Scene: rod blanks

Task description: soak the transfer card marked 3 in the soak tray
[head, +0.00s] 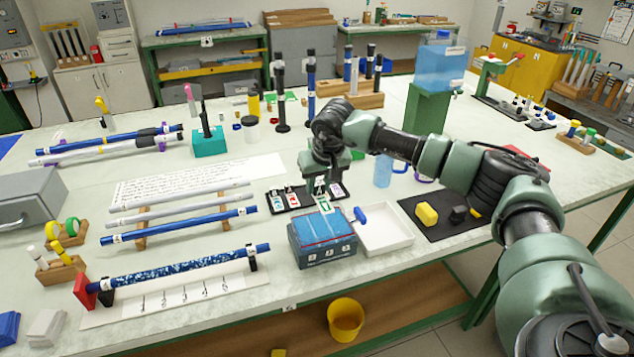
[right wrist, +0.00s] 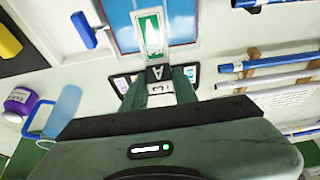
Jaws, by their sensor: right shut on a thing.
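My right gripper (head: 322,188) is shut on a transfer card (head: 325,208), white with a green print, which it holds by one end. In the right wrist view the card (right wrist: 150,36) reaches out from between the fingers (right wrist: 158,84) and overlaps the blue water in the picture. The soak tray (head: 322,257), blue with numbered labels in front, stands just below and in front of the gripper. The card appears above the water. A black card holder (head: 278,207) with other cards lies behind. My left gripper is out of view.
A white tray (head: 392,243) with a blue-handled tool (head: 360,216) stands right of the soak tray. A dark mat (head: 436,226) with yellow and black blocks lies further right. Rods on wooden supports (head: 185,222) are at left. A clear blue mug (head: 383,170) stands behind.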

